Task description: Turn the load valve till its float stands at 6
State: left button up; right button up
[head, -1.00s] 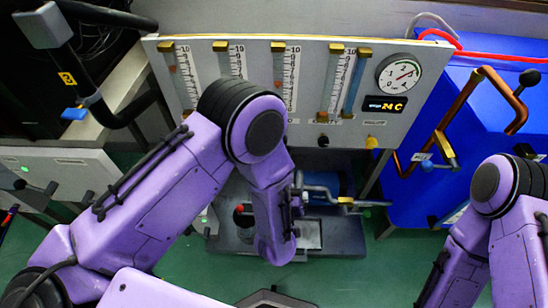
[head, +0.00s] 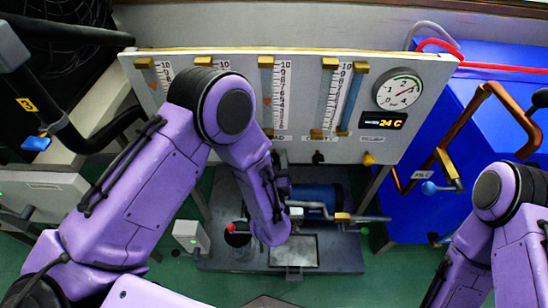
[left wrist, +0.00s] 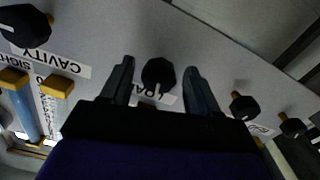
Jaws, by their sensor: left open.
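The load valve (left wrist: 158,75) is a black knob on the grey panel, with a partly hidden label beside it in the left wrist view. My left gripper (left wrist: 160,80) is open, its two dark fingers on either side of the knob in the picture. I cannot tell whether they touch it. In the head view my left arm hides the load valve and the gripper's fingers. The load gauge (head: 281,95) is the tube and scale above the partly hidden load label. A small orange mark shows around its middle; its exact reading is too small to tell.
The cavity knob (left wrist: 25,25) and another black knob (left wrist: 244,105) sit to either side of the load valve. The panel (head: 420,65) also carries a dial (head: 399,90) and a 24 C display (head: 383,120). A blue cabinet (head: 505,120) with copper pipe stands right.

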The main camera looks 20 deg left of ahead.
pick_arm(q)
jog(key=shift+c, duration=0.3)
jog(key=shift+d, duration=0.1)
jog(key=c, duration=1)
jog(key=shift+n, duration=0.7)
jog(key=o, duration=1.1)
jog(key=shift+c, duration=0.2)
jog(key=v, duration=1)
jog(key=shift+s+b, duration=0.25)
jog(key=shift+b, duration=0.2)
